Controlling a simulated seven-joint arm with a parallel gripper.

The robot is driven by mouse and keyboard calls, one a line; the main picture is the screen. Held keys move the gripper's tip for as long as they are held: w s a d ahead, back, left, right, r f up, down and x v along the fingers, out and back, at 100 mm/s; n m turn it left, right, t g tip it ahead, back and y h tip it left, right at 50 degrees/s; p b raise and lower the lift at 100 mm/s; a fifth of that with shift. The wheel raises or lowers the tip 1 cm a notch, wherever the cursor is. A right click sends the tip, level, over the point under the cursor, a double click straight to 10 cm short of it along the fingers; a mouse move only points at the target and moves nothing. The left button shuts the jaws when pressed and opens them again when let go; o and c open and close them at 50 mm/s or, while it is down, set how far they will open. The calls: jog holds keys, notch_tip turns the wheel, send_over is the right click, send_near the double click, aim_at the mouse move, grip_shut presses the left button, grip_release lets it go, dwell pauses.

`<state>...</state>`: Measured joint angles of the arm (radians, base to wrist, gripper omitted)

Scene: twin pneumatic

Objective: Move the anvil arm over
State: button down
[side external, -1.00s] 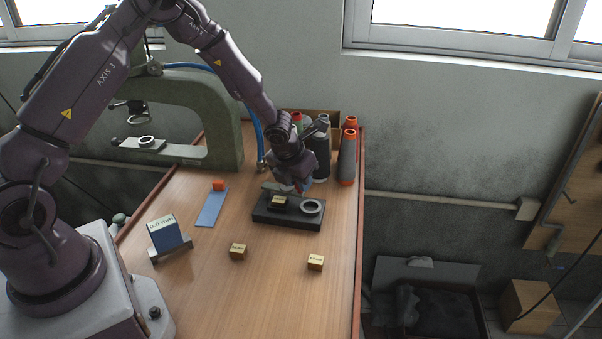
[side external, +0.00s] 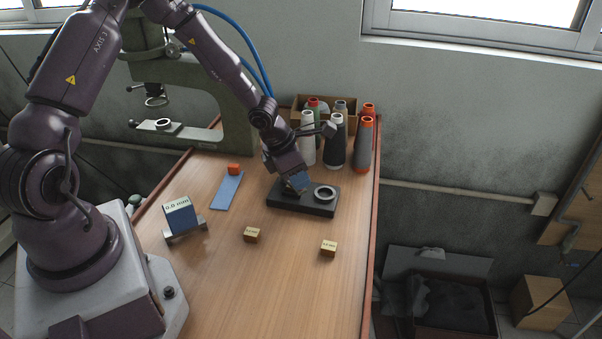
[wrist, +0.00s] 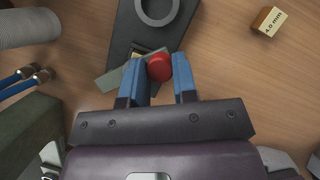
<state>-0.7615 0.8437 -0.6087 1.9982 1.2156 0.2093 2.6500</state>
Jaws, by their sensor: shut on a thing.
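The anvil arm (wrist: 112,78) is a flat grey-green bar with a red knob (wrist: 159,67), lying across the black base plate (wrist: 124,32) in the wrist view. My gripper (wrist: 159,70) has its blue fingers either side of the knob, shut on it. A sliver of a tan block (wrist: 136,55) shows beside the bar. A grey ring (wrist: 157,8) sits on the plate, apart from the fingers. In the side view my gripper (side external: 297,184) is low over the left part of the base plate (side external: 322,209) and hides the bar, knob and tan block; the ring (side external: 325,193) is clear.
Thread cones (side external: 364,145) stand behind the plate. Two small tan cubes (side external: 251,235) (side external: 328,249) lie in front. A "0.8 mm" block (side external: 181,216) on a stand, a blue strip (side external: 228,190) and a green press (side external: 236,120) are to the left.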

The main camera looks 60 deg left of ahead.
jog(key=shift+r, duration=0.1)
dwell(0.3)
jog(key=c, duration=1.2)
grip_release()
jog(key=v, duration=0.7)
jog(key=shift+s+a+r, duration=0.1)
jog(key=shift+s+r, duration=0.05)
jog(key=shift+r, duration=0.05)
